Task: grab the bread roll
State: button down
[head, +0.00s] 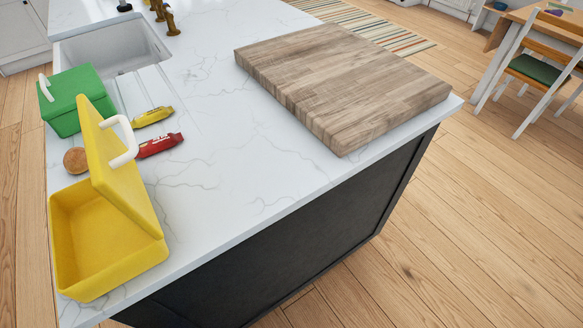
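The bread roll (75,160) is a small round brown thing on the white marble counter at the left. It lies between the green box and the open yellow box, close behind the yellow box and left of the red packet. My gripper is not in view.
The yellow box (112,262) stands open, its lid (115,165) raised with a white handle. A green box (72,100), a yellow packet (152,117) and a red packet (160,145) are near the roll. A thick wooden board (340,80) lies right. The counter's middle (235,150) is clear.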

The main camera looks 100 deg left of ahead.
aim_at(75, 162)
jog(key=i, duration=1.5)
jog(key=u, duration=1.4)
jog(key=i, duration=1.3)
jog(key=u, duration=4.1)
jog(key=i, duration=0.5)
